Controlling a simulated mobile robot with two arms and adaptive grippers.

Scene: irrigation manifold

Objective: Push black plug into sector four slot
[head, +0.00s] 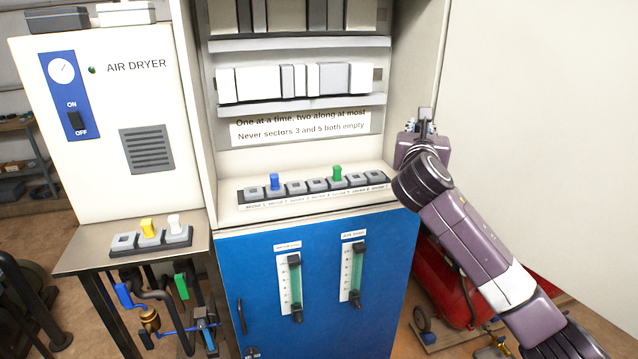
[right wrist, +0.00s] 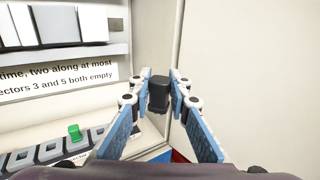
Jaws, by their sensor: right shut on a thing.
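My right gripper (head: 424,128) is raised beside the right end of the cabinet ledge. In the right wrist view its fingers (right wrist: 159,98) are shut on a black plug (right wrist: 159,92), held clear of the slots. A slot row (head: 306,184) with sector labels runs along the ledge. A blue plug (head: 274,181) stands in the second slot from the left and a green plug (head: 337,174) in the fifth. The fourth slot (head: 317,184), between them, is empty. The green plug also shows in the right wrist view (right wrist: 74,132). My left gripper is out of view.
A sign (head: 300,127) above the ledge says never sectors 3 and 5 both empty. A side table (head: 80,258) at left bears a holder with a yellow plug (head: 148,228) and a white plug (head: 174,224). A pale panel (head: 540,120) stands right of my gripper.

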